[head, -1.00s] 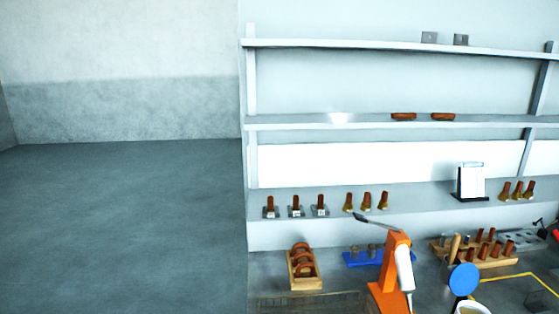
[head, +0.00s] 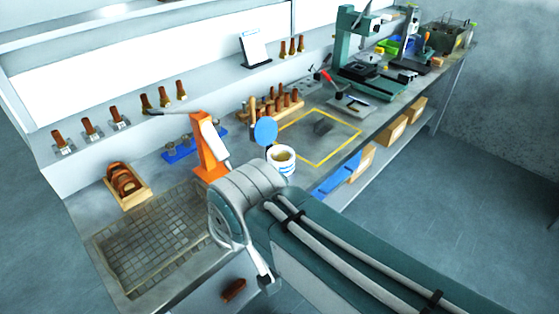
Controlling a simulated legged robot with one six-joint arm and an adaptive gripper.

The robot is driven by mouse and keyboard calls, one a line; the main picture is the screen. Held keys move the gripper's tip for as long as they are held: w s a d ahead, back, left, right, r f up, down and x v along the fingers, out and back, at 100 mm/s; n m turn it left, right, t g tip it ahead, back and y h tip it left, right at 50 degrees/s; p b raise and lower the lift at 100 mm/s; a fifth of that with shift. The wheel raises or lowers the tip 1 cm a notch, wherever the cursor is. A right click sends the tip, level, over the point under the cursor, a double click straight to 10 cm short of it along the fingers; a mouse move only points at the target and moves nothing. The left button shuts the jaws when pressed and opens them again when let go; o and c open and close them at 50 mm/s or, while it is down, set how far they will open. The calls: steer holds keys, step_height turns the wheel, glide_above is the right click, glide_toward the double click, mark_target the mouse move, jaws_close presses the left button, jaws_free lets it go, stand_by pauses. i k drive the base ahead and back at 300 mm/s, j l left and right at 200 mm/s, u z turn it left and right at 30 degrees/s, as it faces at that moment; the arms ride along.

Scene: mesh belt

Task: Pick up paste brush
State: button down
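I cannot clearly pick out the paste brush. A white pot (head: 281,160) with tan contents stands on the bench right of the orange stand. A round blue disc (head: 265,131) is just behind it. Several brown-handled tools with brass ends (head: 163,97) stand on the ledge at upper left. A small brown piece (head: 233,290) shows low down below the bench's front edge; I cannot tell what it is. My arm crosses from the lower right to the bench front. My gripper cannot be made out, so its hold is hidden.
A sunken mesh area (head: 150,240) lies at the bench's left end. An orange stand (head: 209,150), a blue rack (head: 180,150) and a wooden tool block (head: 280,105) line the back. A yellow-outlined area (head: 320,135) is mostly bare. A green press (head: 365,60) stands farther along.

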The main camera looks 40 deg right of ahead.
mark_target(252, 102)
steer(key=z, duration=1.1)
steer(key=k, duration=0.35)
steer(key=k+u, duration=0.15)
steer(key=u, duration=0.3)
steer(key=k+u, duration=0.15)
steer(key=u, duration=0.35)
steer(key=i+l, duration=0.2)
steer(key=l, duration=0.2)
steer(key=i+l+u, duration=0.15)
steer(key=l, duration=0.2)
steer(key=i+l, duration=0.2)
steer(key=l, duration=0.2)
steer(key=i+l+u, duration=0.15)
steer(key=l, duration=0.25)
steer(key=i+l, duration=0.1)
steer(key=l, duration=0.2)
steer(key=i+l, duration=0.1)
steer(key=l, duration=0.2)
steer(key=i+l, duration=0.1)
steer(key=l, duration=0.15)
